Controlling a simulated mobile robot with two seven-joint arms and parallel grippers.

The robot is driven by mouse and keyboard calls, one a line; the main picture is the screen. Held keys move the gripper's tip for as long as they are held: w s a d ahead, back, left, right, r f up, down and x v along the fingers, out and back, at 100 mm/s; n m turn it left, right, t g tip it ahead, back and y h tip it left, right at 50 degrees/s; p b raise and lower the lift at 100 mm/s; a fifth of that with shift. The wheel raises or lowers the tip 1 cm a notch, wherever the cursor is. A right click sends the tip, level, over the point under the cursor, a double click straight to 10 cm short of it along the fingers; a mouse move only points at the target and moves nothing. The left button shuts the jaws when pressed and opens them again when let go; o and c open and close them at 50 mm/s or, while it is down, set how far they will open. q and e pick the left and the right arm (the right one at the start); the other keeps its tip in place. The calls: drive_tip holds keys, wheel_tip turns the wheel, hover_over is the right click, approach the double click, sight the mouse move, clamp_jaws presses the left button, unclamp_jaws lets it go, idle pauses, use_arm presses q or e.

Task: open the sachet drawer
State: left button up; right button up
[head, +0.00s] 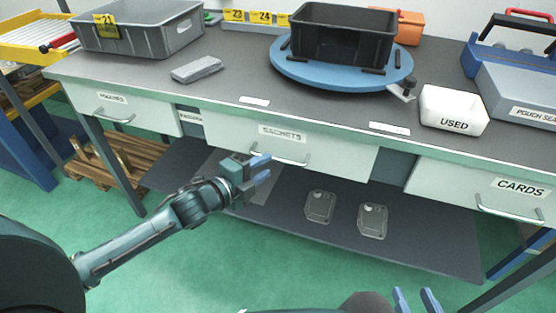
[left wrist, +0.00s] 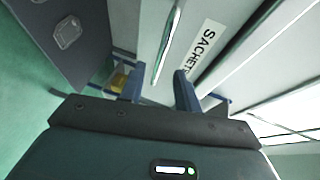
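The sachet drawer (head: 345,158) is a pale front labelled SACHETS under the middle of the bench, and it looks closed. Its metal bar handle (head: 293,162) sits below the label, with its left part partly hidden by my gripper. My left gripper (head: 265,168) is open near the handle's left part. In the left wrist view, the handle (left wrist: 167,45) lies ahead, in line with the gap between the two blue fingers (left wrist: 160,85); I cannot tell whether they touch it. My right gripper (head: 417,301) is open and empty at the bottom edge, away from the drawer.
The POUCHES drawer (head: 140,112) is to the left and the CARDS drawer (head: 450,185) to the right. Below is a dark shelf (head: 420,235) with two clear trays. The bench top holds a grey bin (head: 150,38), a blue turntable (head: 300,68) and a USED box (head: 453,108).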

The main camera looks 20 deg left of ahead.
sight(275, 160)
use_arm(q)
drive_tip(key=x, duration=0.5)
drive_tip(key=shift+w+d+f+b, duration=0.1)
drive_tip(key=shift+w+d+b, duration=0.1)
drive_tip(key=shift+w+b, duration=0.15)
drive_tip(key=shift+c, duration=0.3)
clamp_jaws()
